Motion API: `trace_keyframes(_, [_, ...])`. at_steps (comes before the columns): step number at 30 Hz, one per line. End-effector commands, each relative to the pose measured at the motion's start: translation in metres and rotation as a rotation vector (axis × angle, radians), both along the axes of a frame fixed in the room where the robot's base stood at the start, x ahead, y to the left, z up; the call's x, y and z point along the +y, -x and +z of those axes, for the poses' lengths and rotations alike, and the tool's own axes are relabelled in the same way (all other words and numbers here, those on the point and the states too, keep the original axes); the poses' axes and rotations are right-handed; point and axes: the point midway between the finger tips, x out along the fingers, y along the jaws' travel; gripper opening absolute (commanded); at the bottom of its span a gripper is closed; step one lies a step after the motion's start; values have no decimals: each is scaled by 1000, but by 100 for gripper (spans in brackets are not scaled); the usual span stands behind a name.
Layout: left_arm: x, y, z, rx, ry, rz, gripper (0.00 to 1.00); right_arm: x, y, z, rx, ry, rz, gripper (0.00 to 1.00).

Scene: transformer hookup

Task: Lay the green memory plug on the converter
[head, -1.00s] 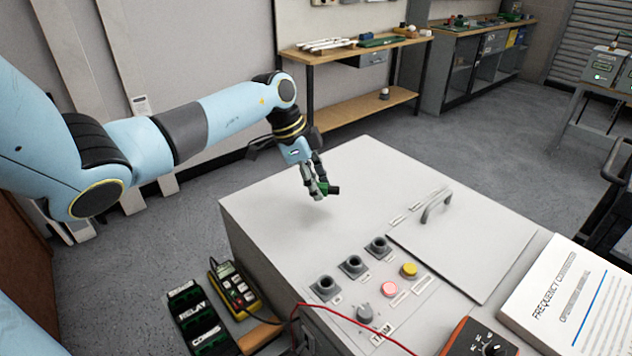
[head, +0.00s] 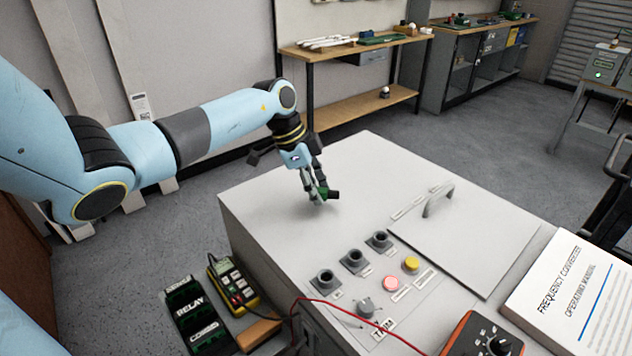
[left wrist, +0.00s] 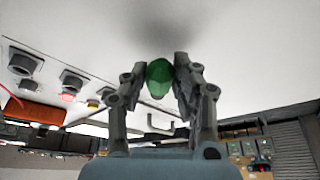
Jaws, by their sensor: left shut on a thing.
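The green memory plug (left wrist: 159,78) is between the fingers of my left gripper (head: 319,196), which is shut on it. In the head view the plug (head: 332,194) shows as a small dark green piece at the fingertips. The gripper points down over the bare back-left part of the light grey converter top (head: 270,200). The plug looks close above the surface, with a soft shadow on the top in the left wrist view. I cannot tell whether it touches. My right gripper is not in view.
The converter's front edge carries several black sockets (head: 354,261), a red button (head: 391,283), a yellow button (head: 411,264) and a knob. A raised handle (head: 437,199) stands on the lid. A manual (head: 570,295) and an orange meter (head: 483,335) lie at right. The back-left top is clear.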

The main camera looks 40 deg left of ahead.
Motion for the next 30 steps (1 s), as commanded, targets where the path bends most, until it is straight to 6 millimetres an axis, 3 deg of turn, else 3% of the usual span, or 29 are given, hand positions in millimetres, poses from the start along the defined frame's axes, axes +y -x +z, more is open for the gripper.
trace_keyframes(23, [0, 0, -24, -1, 0, 1, 0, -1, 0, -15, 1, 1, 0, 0])
trace_keyframes(24, [0, 0, -23, -1, 0, 0, 32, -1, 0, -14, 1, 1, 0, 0])
trace_keyframes(30, [0, 0, -23, 0, 0, 0, 54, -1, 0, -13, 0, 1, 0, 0])
